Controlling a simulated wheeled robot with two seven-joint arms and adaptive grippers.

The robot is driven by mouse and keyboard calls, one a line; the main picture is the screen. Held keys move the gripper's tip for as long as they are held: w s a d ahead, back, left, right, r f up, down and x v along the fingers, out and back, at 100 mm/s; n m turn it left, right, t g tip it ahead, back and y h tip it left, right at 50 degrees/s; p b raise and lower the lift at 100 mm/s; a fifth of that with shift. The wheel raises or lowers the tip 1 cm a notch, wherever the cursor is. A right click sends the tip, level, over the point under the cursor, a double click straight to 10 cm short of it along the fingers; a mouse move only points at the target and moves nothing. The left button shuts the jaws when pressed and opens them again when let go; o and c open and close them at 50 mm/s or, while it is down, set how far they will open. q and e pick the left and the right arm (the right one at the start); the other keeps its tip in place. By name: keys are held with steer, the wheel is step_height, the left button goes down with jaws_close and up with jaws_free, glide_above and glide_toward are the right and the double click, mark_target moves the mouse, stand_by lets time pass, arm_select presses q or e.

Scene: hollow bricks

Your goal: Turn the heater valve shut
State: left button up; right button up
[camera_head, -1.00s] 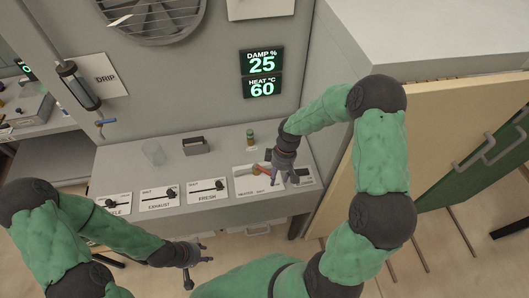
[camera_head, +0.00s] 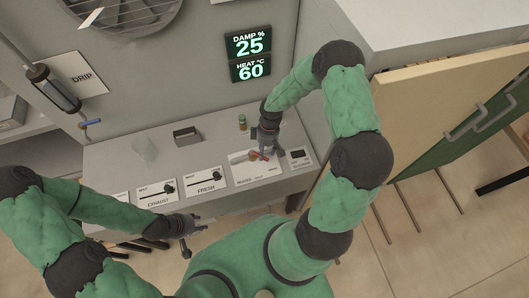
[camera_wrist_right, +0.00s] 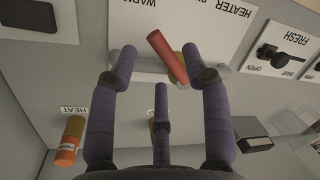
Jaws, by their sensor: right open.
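The heater valve has a red lever handle (camera_wrist_right: 167,57) on a grey pipe, over the white heater panel (camera_wrist_right: 215,22) in the right wrist view. In the head view the panel (camera_head: 270,170) lies on the bench's right part, and the handle is partly hidden by my right gripper (camera_head: 264,150). In the right wrist view, my right gripper (camera_wrist_right: 158,62) is open, its purple fingers spread. The red handle lies between the outer fingertips, closer to the right one; contact is unclear. My left gripper (camera_head: 192,234) has its fingers apart and empty in front of the bench.
The exhaust panel (camera_head: 157,194) and fresh panel (camera_head: 204,181) with black levers are left of the heater panel. A small bottle (camera_head: 242,122), a dark box (camera_head: 187,135) and a clear glass (camera_head: 145,149) stand behind. The wall display (camera_head: 249,56) reads damp 25, heat 60.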

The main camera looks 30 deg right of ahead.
steer(key=shift+s+a+f, duration=0.1)
steer(key=shift+s+f, duration=0.05)
steer(key=shift+f, duration=0.4)
steer(key=shift+a+f, duration=0.1)
steer(key=shift+f, duration=0.45)
jaws_close()
